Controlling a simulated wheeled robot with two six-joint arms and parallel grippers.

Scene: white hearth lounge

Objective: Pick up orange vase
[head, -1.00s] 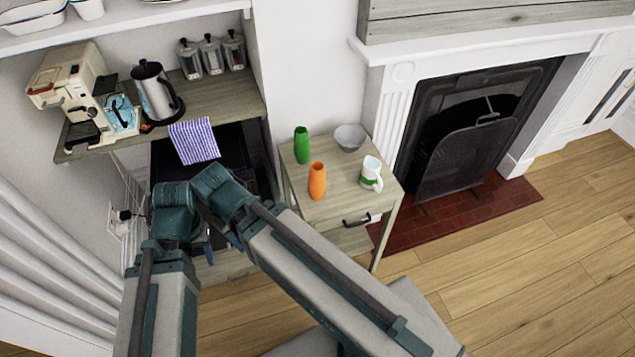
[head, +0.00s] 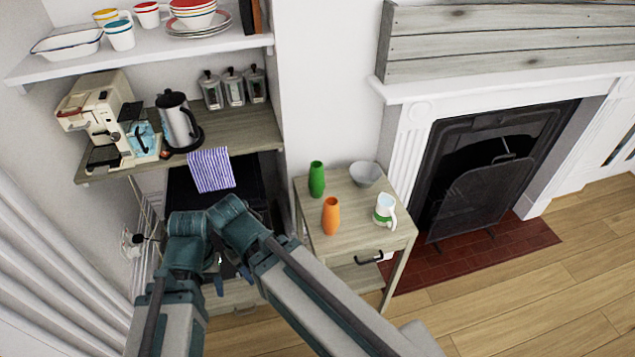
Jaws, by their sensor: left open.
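The orange vase (head: 331,216) stands upright on a small wooden side table (head: 345,192), near the table's left front part. My left gripper (head: 232,279) is low to the left of the table, partly hidden behind my arm links. Its blue fingertips show apart, open, and well clear of the vase. The right gripper is not in view.
A counter (head: 230,130) with a kettle (head: 178,122) is at left; a fireplace (head: 480,190) is at right.

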